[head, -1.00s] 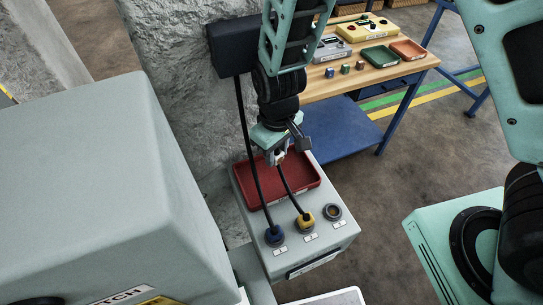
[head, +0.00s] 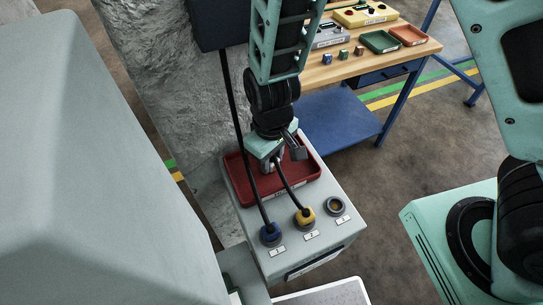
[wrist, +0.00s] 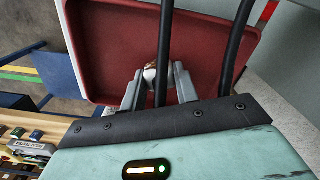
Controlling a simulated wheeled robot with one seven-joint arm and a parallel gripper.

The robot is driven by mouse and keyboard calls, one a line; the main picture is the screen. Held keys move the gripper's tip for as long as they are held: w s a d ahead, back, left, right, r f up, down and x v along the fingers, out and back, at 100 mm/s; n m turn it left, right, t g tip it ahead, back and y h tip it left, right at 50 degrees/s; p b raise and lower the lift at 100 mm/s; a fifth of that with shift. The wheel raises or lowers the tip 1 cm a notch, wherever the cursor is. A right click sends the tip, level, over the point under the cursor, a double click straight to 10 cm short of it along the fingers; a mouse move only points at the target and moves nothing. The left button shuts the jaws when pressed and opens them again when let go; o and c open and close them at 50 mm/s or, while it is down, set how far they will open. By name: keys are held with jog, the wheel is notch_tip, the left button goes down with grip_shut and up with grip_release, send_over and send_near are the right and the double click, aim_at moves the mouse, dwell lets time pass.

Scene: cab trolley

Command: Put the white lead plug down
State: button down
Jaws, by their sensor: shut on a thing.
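My gripper (head: 268,165) is over the red tray (head: 303,180) on top of the grey box. In the wrist view my gripper (wrist: 158,88) is shut on the white lead plug (wrist: 149,76), with the red tray (wrist: 110,45) behind it. A black cable crosses in front of the plug and hides part of it. In the head view the plug is mostly hidden by the gripper. I cannot tell whether the plug touches the tray floor.
On the grey box (head: 290,255), a blue plug (head: 270,233) and a yellow plug (head: 305,217) sit in sockets 1 and 2, with black cables rising. Socket 3 (head: 335,206) is empty. A wooden workbench (head: 345,68) with small trays stands behind; a large grey housing (head: 80,180) is at left.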

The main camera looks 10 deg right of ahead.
jog(key=shift+f, duration=0.25)
jog(key=c, duration=1.1)
grip_release()
jog(key=shift+o, duration=0.2)
notch_tip(320, 180, up, 12)
jog(key=s+d+r, duration=0.2)
jog(key=s+r, duration=0.1)
jog(key=s, duration=0.3)
jog(key=s+d+r+n, duration=0.1)
jog(key=s+d+r, duration=0.2)
jog(key=s, duration=0.4)
jog(key=shift+s+d+r+y+b, duration=0.2)
jog(key=shift+s+r+y+b, duration=0.05)
jog(key=shift+r+y+b, duration=0.1)
